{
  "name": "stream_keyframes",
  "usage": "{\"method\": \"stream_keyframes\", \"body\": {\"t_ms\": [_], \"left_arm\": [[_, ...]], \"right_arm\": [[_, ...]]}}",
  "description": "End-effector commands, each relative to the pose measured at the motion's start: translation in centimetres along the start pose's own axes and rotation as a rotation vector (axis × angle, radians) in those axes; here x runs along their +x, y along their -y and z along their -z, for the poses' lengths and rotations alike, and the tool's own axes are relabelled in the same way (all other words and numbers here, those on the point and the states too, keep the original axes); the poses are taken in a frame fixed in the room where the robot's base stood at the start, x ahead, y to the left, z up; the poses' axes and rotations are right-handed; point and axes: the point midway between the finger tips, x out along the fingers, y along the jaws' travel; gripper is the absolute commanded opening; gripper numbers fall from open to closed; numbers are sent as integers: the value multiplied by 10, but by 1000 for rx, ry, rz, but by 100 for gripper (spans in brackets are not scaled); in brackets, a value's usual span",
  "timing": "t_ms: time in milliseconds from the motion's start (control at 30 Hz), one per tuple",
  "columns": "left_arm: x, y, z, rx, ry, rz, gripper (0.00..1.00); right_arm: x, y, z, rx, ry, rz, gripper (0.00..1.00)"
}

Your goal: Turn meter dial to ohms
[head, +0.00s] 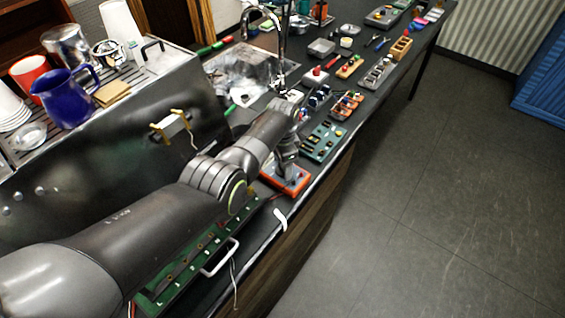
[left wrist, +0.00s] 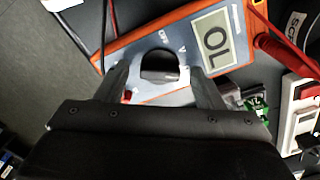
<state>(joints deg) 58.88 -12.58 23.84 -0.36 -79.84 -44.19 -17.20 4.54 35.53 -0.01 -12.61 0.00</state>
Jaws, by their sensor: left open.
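The meter (head: 292,185) is an orange-cased box with a grey face, lying on the bench under the end of my left arm in the head view. In the left wrist view the meter (left wrist: 130,47) shows a display (left wrist: 216,40) reading "OL" and a dark round dial (left wrist: 159,67). My left gripper (left wrist: 157,72) is open, with one finger on each side of the dial; I cannot tell whether they touch it. In the head view my left gripper (head: 287,160) is over the meter and partly hidden by my arm. My right gripper is not in view.
A red probe (left wrist: 279,48) lies by the display. A green circuit board (head: 322,142) and several small parts trays line the bench beyond the meter. A steel machine (head: 90,150) with cups and a blue pitcher (head: 66,98) stands at the left. The floor at right is clear.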

Motion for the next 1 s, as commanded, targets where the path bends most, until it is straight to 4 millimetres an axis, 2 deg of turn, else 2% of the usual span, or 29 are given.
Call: {"method": "stream_keyframes", "body": {"t_ms": [233,467,767,1000], "left_arm": [[-9,0,0,0,-1,0,62],[-39,0,1,0,-3,2,62],[-90,0,1,0,-4,4,62],[-141,1,0,0,-3,4,62]], "right_arm": [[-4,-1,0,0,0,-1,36],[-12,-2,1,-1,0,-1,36],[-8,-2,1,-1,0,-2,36],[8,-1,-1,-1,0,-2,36]]}}
